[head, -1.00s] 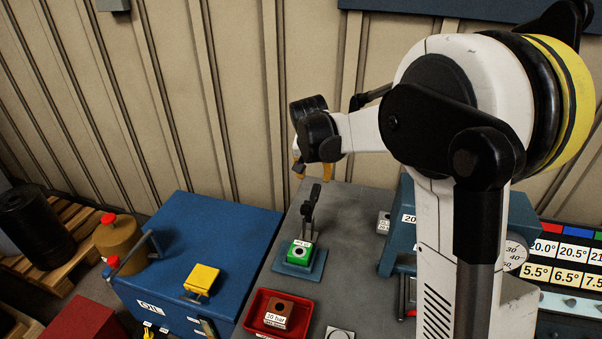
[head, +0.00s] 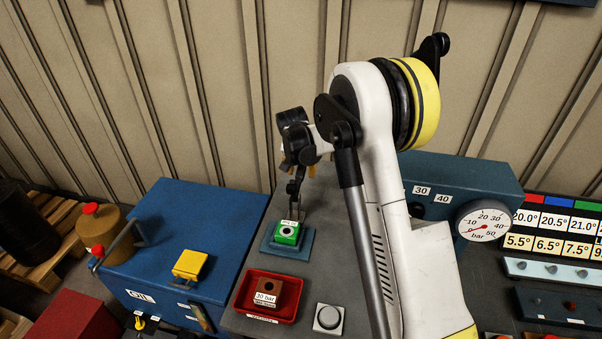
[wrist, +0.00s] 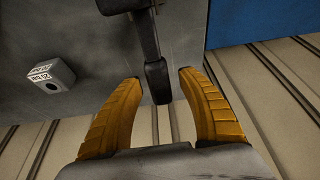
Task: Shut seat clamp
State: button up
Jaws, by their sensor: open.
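The seat clamp (head: 294,190) has a dark lever standing upright behind a green block (head: 288,234) on a blue-grey base plate (head: 270,248). My gripper (head: 312,172) is at the top of the lever in the head view. In the wrist view its two yellow fingers (wrist: 158,82) are spread, one on each side of the dark lever (wrist: 157,75). The lever end lies between the fingertips, with a gap visible on each side. Whether a finger touches it is unclear. My wrist partly hides the lever top in the head view.
A red tray (head: 246,313) holds a brown block (head: 265,291) marked 30 bar in front of the clamp. A blue oil cabinet (head: 175,235) stands left. A blue press with a gauge (head: 484,221) stands right. A small labelled grey block (wrist: 50,77) lies beside the lever.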

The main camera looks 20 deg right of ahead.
grip_shut()
dwell(0.5)
